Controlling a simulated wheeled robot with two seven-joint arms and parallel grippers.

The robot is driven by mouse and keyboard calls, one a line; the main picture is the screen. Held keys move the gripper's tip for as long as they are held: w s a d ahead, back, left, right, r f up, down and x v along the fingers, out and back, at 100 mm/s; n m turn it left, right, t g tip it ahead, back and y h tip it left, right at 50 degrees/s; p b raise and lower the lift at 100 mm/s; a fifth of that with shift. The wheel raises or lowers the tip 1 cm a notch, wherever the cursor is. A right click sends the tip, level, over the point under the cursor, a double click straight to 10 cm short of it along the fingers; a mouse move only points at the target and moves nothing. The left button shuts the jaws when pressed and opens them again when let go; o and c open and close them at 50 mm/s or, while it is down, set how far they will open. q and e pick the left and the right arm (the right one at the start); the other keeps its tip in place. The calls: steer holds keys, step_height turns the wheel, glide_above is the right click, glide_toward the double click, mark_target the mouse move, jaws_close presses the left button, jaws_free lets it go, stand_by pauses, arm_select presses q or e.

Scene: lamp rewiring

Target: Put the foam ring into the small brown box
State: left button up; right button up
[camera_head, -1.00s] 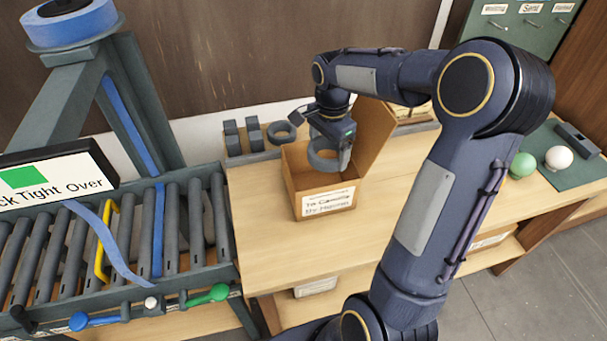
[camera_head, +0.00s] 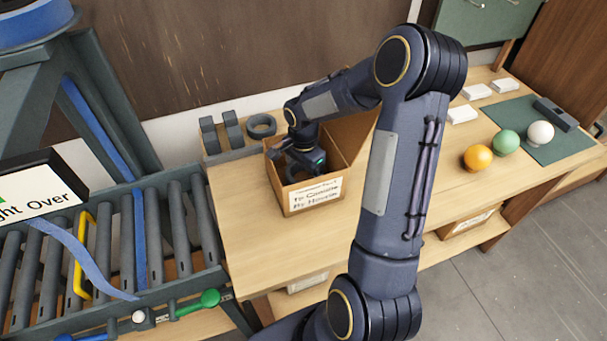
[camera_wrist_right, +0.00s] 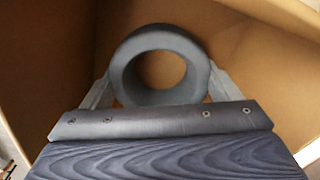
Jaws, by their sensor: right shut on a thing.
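The small brown box (camera_head: 318,203) stands open on the wooden bench, with a white label on its front and one flap raised at the back right. My right gripper (camera_head: 300,170) reaches down inside the box. It is shut on a dark grey foam ring, which shows clearly in the right wrist view (camera_wrist_right: 122,65) between the two fingers (camera_wrist_right: 160,85), with brown cardboard walls around it. In the head view the ring is mostly hidden by the gripper and the box walls. I cannot tell whether it touches the box floor. My left gripper is not in view.
A grey foam holder (camera_head: 228,142) with another ring (camera_head: 262,126) sits left of the box. A roller conveyor (camera_head: 120,245) stands at the left. Orange (camera_head: 477,158), green (camera_head: 505,143) and white (camera_head: 540,133) balls lie at the right. The bench front is clear.

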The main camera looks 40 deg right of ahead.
steer(key=shift+f, duration=0.9)
steer(key=shift+f, duration=0.2)
steer(key=o, duration=0.8)
steer(key=shift+o, duration=0.2)
steer(key=shift+r, duration=0.15)
step_height(320, 180, up, 12)
steer(key=s+a+r+n+t+y, duration=0.2)
steer(key=s+a+n, duration=0.5)
steer(key=s, duration=0.2)
steer(key=s+a+r+n+t+y, duration=0.1)
steer(key=s+a+r+n+t, duration=0.2)
steer(key=s+a+n, duration=0.5)
steer(key=shift+s+a+r+t+y+b, duration=0.3)
steer(key=shift+s+y+b, duration=0.15)
steer(key=shift+s, duration=0.75)
